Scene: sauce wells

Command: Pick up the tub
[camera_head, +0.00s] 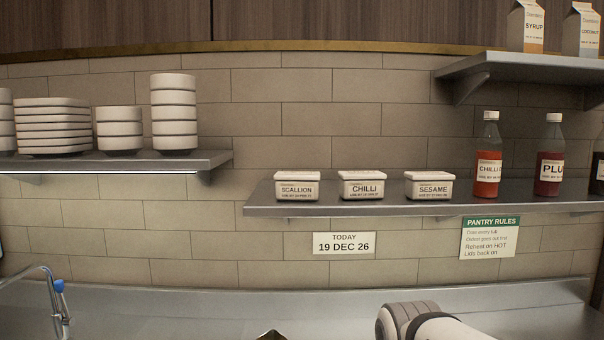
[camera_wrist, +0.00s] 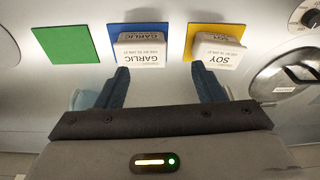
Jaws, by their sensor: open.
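In the wrist view a white tub labelled GARLIC (camera_wrist: 142,52) sits on a blue mat (camera_wrist: 112,36), and a white tub labelled SOY (camera_wrist: 216,52) sits on a yellow mat (camera_wrist: 204,27). Their labels appear upside down. My gripper (camera_wrist: 160,78) is open and empty. Its left finger is near the GARLIC tub and its right finger near the SOY tub. In the head view, lidded white tubs labelled SCALLION (camera_head: 297,187), CHILLI (camera_head: 361,187) and SESAME (camera_head: 428,187) stand on the wall shelf (camera_head: 330,209). My gripper does not show there.
A bare green mat (camera_wrist: 62,44) lies left of the blue one. A round metal lid or well (camera_wrist: 285,78) and a knob (camera_wrist: 311,17) are at the right. Bottles (camera_head: 487,165) share the tub shelf; stacked dishes (camera_head: 173,110) stand on the left shelf. A tap (camera_head: 57,300) is lower left.

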